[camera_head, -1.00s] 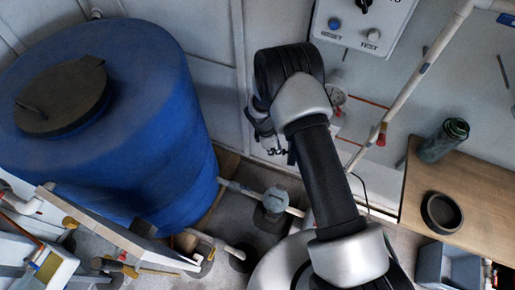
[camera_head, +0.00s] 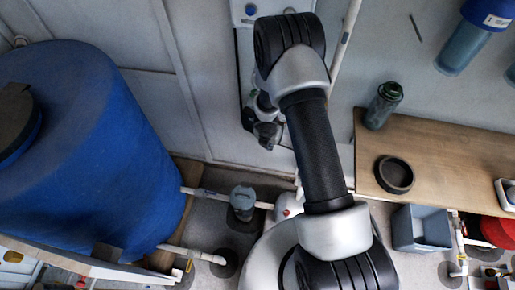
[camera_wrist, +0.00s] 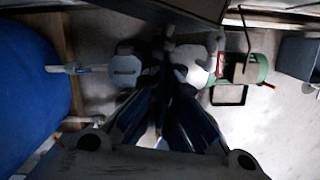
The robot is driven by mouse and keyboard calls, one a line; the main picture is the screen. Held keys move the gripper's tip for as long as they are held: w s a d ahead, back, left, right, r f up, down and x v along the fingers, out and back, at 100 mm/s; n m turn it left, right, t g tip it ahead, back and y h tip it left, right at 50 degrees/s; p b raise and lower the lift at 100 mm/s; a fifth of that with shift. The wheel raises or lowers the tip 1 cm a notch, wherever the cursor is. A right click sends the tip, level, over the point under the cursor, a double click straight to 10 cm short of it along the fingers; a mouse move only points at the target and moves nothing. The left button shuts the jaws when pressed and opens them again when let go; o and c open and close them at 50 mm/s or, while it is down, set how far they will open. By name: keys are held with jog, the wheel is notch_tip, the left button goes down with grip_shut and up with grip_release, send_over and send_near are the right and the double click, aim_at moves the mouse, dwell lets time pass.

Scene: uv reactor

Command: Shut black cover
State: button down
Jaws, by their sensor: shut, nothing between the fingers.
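A round black cover (camera_head: 14,118) lies on top of the large blue tank (camera_head: 100,150) at the left of the head view. The picture's edge cuts it off, so its far side and any gap under it are hidden. My gripper (camera_head: 268,132) is in front of the wall, right of the tank and well apart from the cover. My arm partly hides it. In the wrist view my gripper (camera_wrist: 170,98) points down toward the floor, with dark fingers together and nothing seen between them. The cover is not in the wrist view; only the tank's blue side (camera_wrist: 30,95) shows there.
A wooden bench (camera_head: 440,155) at right holds a bottle (camera_head: 384,104) and a black round dish (camera_head: 394,174). A grey bin (camera_head: 420,228) stands below it. White pipes and a capped fitting (camera_head: 243,200) lie low between tank and arm. A panel (camera_head: 262,10) hangs above my gripper.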

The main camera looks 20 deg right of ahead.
jog(key=shift+w+d+n+y+p, duration=0.15)
jog(key=shift+w+d+n+p, duration=0.35)
jog(key=shift+d+p, duration=0.3)
jog(key=shift+w+d+n+y+p, duration=0.1)
jog(key=shift+w+d+n+p, duration=0.2)
jog(key=shift+d+n+p, duration=0.45)
jog(key=shift+w+d+n+y+p, duration=0.15)
jog(key=shift+w+d+n+p, duration=0.35)
jog(key=shift+d, duration=0.45)
jog(key=shift+s, duration=0.1)
